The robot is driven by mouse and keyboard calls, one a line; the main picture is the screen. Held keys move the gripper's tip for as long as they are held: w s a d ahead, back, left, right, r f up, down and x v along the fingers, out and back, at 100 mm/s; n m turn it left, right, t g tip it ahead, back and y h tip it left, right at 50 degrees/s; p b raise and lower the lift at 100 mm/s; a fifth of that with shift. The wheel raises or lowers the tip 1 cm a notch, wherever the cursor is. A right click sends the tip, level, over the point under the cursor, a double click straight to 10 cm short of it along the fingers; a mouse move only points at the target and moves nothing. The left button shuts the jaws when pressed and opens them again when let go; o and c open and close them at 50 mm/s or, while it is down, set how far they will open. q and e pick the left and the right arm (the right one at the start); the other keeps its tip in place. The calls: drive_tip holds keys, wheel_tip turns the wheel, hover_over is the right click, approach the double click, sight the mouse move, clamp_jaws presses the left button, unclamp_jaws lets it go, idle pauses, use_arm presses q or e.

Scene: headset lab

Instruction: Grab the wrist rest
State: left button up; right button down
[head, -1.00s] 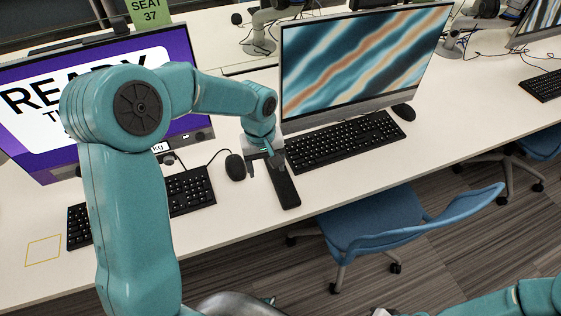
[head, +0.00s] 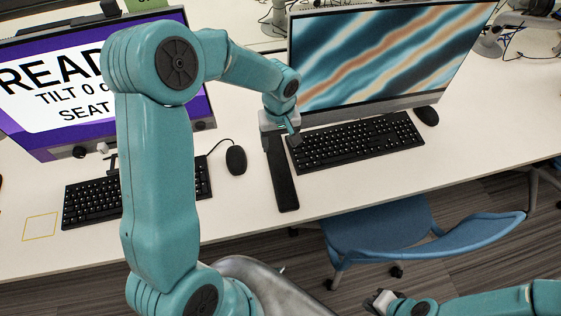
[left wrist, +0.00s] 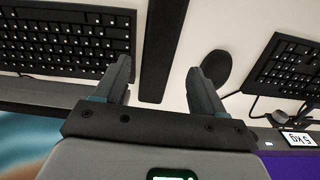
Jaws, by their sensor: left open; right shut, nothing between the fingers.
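The wrist rest (head: 284,181) is a long black bar lying on the white desk, between a mouse and the right keyboard. My left gripper (head: 281,142) is open over its far end, pointing down. In the left wrist view the wrist rest (left wrist: 161,45) runs up the picture between the two spread fingers (left wrist: 160,68). I cannot tell how far the fingertips are above the desk. My right gripper (head: 380,300) is shut and empty, low in the head view, past the desk's front edge.
The right keyboard (head: 356,142) lies close beside the wrist rest, under a striped monitor (head: 390,55). A black mouse (head: 236,160) lies to its left, then the left keyboard (head: 92,203) and a purple monitor (head: 185,95). A blue chair (head: 385,228) stands at the front edge.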

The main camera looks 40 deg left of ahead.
use_arm(q)
hover_over(279, 163)
wheel_tip(279, 163, down, 4)
drive_tip(key=shift+a+f, duration=0.1)
drive_tip(key=shift+f, duration=0.15)
drive_tip(key=shift+s+f, duration=0.1)
drive_tip(key=shift+f, duration=0.4)
wheel_tip(279, 163, down, 4)
drive_tip(key=shift+f+p, duration=0.25)
drive_tip(key=shift+p, duration=0.35)
drive_tip(key=c, duration=0.8)
